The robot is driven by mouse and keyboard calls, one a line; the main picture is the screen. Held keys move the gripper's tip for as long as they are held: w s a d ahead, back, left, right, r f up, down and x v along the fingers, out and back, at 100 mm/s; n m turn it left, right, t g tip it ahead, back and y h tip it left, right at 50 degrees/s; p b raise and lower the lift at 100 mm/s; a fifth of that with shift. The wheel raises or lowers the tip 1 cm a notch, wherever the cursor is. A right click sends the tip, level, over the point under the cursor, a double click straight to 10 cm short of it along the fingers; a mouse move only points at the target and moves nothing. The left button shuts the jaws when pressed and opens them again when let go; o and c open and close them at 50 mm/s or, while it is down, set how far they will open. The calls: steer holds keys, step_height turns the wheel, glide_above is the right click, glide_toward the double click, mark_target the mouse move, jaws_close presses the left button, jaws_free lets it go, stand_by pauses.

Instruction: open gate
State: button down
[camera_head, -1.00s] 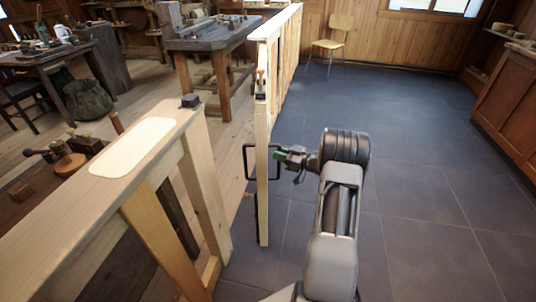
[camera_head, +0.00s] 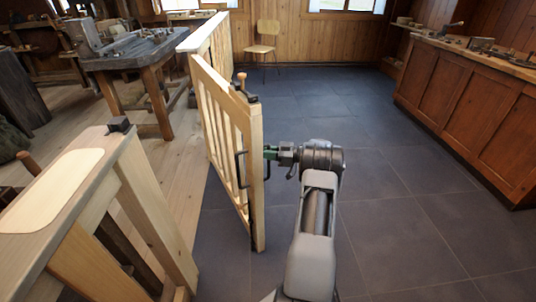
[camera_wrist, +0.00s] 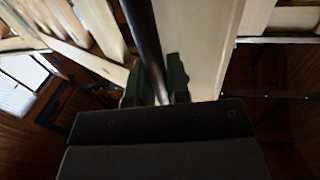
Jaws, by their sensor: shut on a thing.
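The wooden gate (camera_head: 228,140) is a pale slatted panel in the head view, swung ajar toward the tiled side. Its free end post (camera_head: 257,185) faces me, with a small dark latch and wooden knob (camera_head: 243,82) on top. My gripper (camera_head: 270,153) is at the post's right side, at the black bar handle. In the wrist view my gripper's green fingers (camera_wrist: 158,83) are shut around the dark handle bar (camera_wrist: 146,45), close beside the pale post (camera_wrist: 205,50).
A fixed fence section (camera_head: 130,175) with a black catch on its rail stands at the left. A workbench (camera_head: 140,55) stands beyond it. A chair (camera_head: 264,42) is at the back and a wooden cabinet (camera_head: 460,100) at the right. The dark tiled floor (camera_head: 400,200) between is clear.

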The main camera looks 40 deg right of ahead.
steer(key=c, duration=1.3)
jaws_free()
steer(key=shift+w+r, duration=0.1)
steer(key=shift+w, duration=0.15)
steer(key=shift+o, duration=1)
steer(key=shift+s+d, duration=0.1)
steer(key=shift+s, duration=0.05)
steer(key=p+v, duration=0.1)
steer(key=v, duration=1.2)
steer(key=shift+s+d, duration=0.3)
